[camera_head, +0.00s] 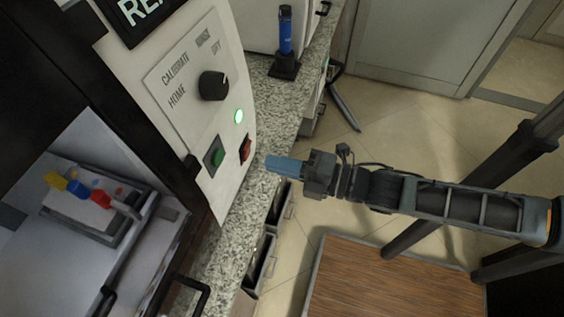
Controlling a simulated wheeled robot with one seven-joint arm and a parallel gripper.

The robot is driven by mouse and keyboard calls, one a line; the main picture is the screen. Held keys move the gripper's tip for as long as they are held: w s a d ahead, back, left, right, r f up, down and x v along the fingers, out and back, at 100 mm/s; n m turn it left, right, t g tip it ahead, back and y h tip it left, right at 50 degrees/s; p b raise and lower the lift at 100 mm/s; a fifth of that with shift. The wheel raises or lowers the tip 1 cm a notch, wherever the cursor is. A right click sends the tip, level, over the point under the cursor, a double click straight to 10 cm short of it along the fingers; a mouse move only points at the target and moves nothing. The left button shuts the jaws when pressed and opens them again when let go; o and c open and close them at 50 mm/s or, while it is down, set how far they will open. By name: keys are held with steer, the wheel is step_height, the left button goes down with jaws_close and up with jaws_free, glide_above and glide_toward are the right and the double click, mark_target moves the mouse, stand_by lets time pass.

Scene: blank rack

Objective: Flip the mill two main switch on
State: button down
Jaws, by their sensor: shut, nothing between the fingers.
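A white machine (190,40) stands at the left on a speckled counter. Its panel has a red rocker switch (246,149) at the lower right, a green button (217,157) to its left and a lit green lamp (238,116) above. My gripper (270,164) has blue fingertips, is shut and empty, and points left, just right of the red switch. I cannot tell whether it touches the switch or which way the switch is tipped. No "mill two" label is readable.
A blue cylindrical tool (285,35) stands in a black holder at the back of the counter (272,98). The machine's open bay holds a tray with coloured parts (90,195). Open drawers (262,262) jut out below. A wooden-topped surface (390,285) is at the bottom.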

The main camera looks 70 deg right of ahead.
steer(key=s+f+b, duration=0.2)
steer(key=s, duration=0.8)
steer(key=shift+s, duration=0.3)
steer(key=shift+r, duration=0.1)
steer(key=a+r+m+g, duration=0.1)
steer(key=a+r+m, duration=0.3)
steer(key=m, duration=0.5)
steer(key=s+a+r+m+g, duration=0.1)
steer(key=a+r+m, duration=0.4)
steer(key=a+m, duration=0.2)
steer(key=shift+a+m+g, duration=0.2)
steer(key=shift+m+g, duration=0.2)
steer(key=shift+m, duration=0.6)
steer(key=shift+r, duration=0.1)
